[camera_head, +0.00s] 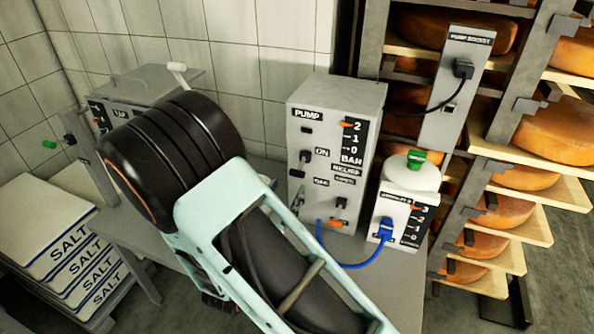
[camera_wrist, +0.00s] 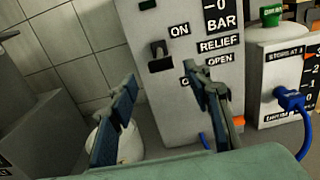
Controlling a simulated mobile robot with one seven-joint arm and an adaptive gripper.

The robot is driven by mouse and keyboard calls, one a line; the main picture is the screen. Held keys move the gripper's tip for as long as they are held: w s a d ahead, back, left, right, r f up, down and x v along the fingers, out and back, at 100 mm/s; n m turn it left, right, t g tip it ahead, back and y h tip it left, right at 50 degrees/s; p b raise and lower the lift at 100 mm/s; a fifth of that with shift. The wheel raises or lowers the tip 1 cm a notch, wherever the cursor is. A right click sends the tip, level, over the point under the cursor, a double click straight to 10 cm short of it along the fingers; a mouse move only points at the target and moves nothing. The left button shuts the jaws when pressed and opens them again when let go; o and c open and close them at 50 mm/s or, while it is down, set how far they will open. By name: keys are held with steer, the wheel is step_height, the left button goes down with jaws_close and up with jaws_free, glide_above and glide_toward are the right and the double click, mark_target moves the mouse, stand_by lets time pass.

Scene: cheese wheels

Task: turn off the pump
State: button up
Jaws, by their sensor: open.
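The pump (camera_head: 335,100) is a grey box labelled PUMP on the table, with a BAR scale and an orange pointer near the top. A small dark switch (camera_head: 306,156) sits beside the ON label, and shows in the wrist view (camera_wrist: 158,49) as a lever on a dark plate. Its exact position is hard to tell. Lower down are RELIEF and OPEN labels. My gripper (camera_wrist: 161,76) is open and empty in front of the pump's lower face. Its right finger overlaps the lower labels in the picture. In the head view my arm hides the gripper.
A white canister (camera_head: 408,205) with a green knob and a blue plug and cable stands right of the pump. A PUMP BOOST panel (camera_head: 455,90) holds a black plug. Cheese shelves (camera_head: 520,165) stand right. Another grey box (camera_head: 150,85) and salt bags (camera_head: 60,235) are left.

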mark_target(296, 175)
steer(key=x, duration=0.8)
steer(key=shift+d, duration=0.1)
steer(key=c, duration=1.2)
steer(key=f+t+b, duration=0.1)
steer(key=b, duration=0.2)
steer(key=shift+w+f, duration=0.1)
steer(key=shift+f, duration=0.05)
steer(key=t+h+b, duration=0.1)
steer(key=b, duration=0.2)
steer(key=shift+w+f, duration=0.1)
steer(key=shift+f, duration=0.25)
steer(key=shift+w+d+t+b, duration=0.1)
steer(key=shift+t+b, duration=0.7)
steer(key=shift+b, duration=0.15)
steer(key=shift+r, duration=0.1)
steer(key=o, duration=1.2)
